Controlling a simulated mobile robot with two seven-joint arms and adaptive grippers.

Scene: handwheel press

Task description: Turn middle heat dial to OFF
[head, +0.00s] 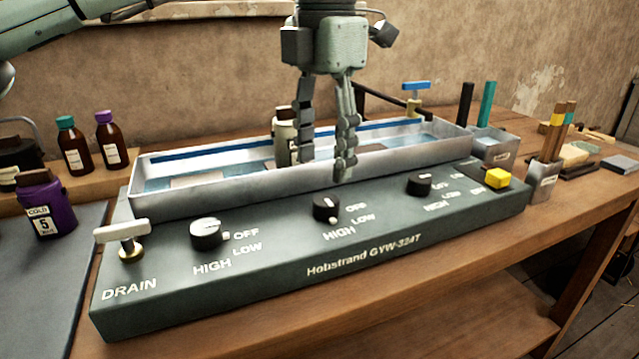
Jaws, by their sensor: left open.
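The middle heat dial (326,208) is a black round knob on the sloping front panel of the dark heater unit (290,262). OFF, LOW and HIGH labels are printed to its right and below it. I cannot tell surely which label the dial points to. My left gripper (326,167) hangs down from above, open and empty, its fingers spread just above and behind the middle dial. It appears apart from the dial. My right gripper is not in view.
A left dial (207,234) and a right dial (419,185) flank the middle one. A drain handle (122,231) and yellow button (497,178) stand at the panel's ends. The metal tray (250,181) lies behind. Bottles (74,147) stand left; tool holders (541,183) stand right.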

